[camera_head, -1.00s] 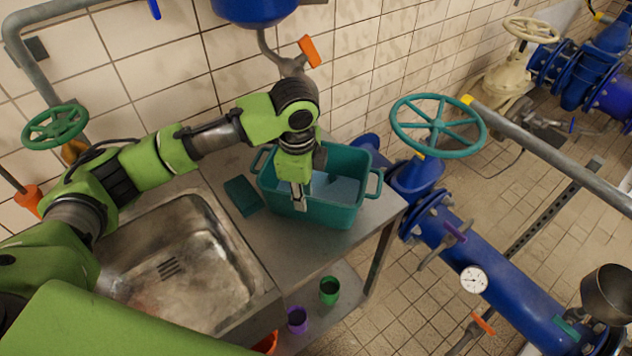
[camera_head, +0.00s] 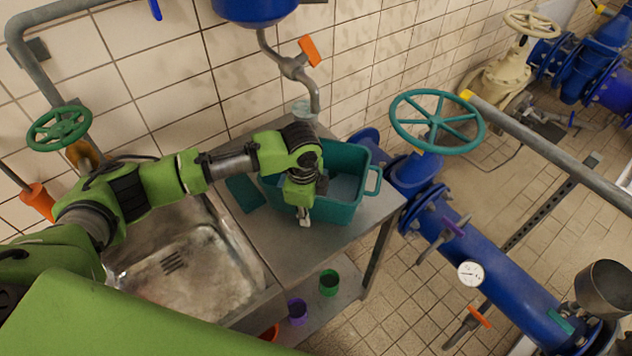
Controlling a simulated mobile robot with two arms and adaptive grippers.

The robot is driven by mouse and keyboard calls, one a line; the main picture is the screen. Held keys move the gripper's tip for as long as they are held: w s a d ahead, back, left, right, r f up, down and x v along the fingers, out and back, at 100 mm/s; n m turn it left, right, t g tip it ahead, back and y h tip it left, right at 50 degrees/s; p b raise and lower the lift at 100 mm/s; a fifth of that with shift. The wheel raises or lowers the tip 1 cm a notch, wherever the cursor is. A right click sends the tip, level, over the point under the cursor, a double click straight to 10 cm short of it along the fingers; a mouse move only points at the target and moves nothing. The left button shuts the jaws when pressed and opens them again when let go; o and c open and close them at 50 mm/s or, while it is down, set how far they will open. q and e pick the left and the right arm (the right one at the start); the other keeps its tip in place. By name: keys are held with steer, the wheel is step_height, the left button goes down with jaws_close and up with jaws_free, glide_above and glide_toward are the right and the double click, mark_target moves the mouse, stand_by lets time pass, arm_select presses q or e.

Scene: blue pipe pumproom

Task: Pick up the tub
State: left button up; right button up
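The teal tub (camera_head: 338,213) stands upright on the metal counter to the right of the sink. It has a loop handle (camera_head: 374,180) on its right end; the left handle is hidden behind my arm. A pale blue-grey area shows inside it. My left gripper (camera_head: 304,220) points down at the tub's near left side, in front of its near wall. Its fingers are small and close together, and I cannot tell whether they touch the tub or are open. My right gripper is not in view.
A teal sponge-like block (camera_head: 244,193) lies left of the tub. The sink (camera_head: 190,265) is at left, with a faucet pipe (camera_head: 314,98) behind the tub. A green cup (camera_head: 329,282) and purple cup (camera_head: 297,311) stand on the lower shelf. Blue pipes (camera_head: 485,260) fill the right side.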

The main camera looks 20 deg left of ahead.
arm_select(q)
jaws_close()
steer(key=shift+w+r, duration=0.15)
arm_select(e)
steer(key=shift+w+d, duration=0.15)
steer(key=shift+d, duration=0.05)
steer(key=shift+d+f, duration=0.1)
